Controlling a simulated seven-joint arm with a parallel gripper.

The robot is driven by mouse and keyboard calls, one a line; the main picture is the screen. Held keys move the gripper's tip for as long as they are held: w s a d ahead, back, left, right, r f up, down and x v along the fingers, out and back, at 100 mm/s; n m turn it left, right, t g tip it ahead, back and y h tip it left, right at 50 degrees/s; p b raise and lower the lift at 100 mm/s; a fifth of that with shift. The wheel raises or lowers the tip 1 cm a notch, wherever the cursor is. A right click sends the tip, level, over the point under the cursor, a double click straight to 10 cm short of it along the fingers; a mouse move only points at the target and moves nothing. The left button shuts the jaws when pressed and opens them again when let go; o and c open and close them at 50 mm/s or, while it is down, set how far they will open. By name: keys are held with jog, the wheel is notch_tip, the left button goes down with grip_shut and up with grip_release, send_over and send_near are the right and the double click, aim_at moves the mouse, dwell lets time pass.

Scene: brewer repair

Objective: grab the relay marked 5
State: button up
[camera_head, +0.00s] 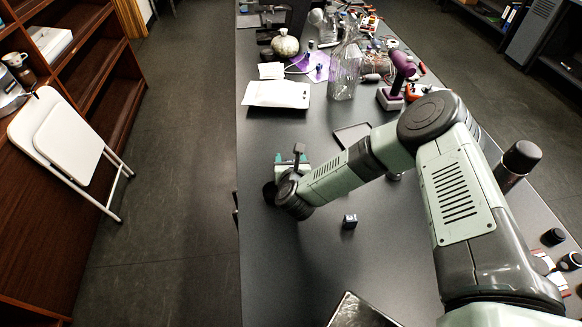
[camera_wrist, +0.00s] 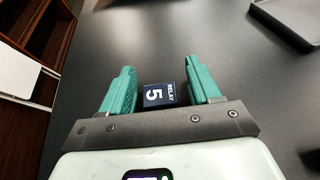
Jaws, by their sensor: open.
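In the wrist view, a small dark navy block marked RELAY 5 (camera_wrist: 160,95) sits between the two teal fingers of my gripper (camera_wrist: 160,80). In the head view my gripper (camera_head: 291,162) is low over the table's left part. A small dark block (camera_head: 299,148) shows at its fingers.
Another small dark cube (camera_head: 349,221) stands on the table nearer the front; its mark is unreadable. A flat dark tray (camera_head: 352,136) lies right of my gripper, partly behind my arm.

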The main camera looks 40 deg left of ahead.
jog(key=shift+c, duration=0.3)
jog(key=c, duration=1)
jog(key=shift+r, duration=0.1)
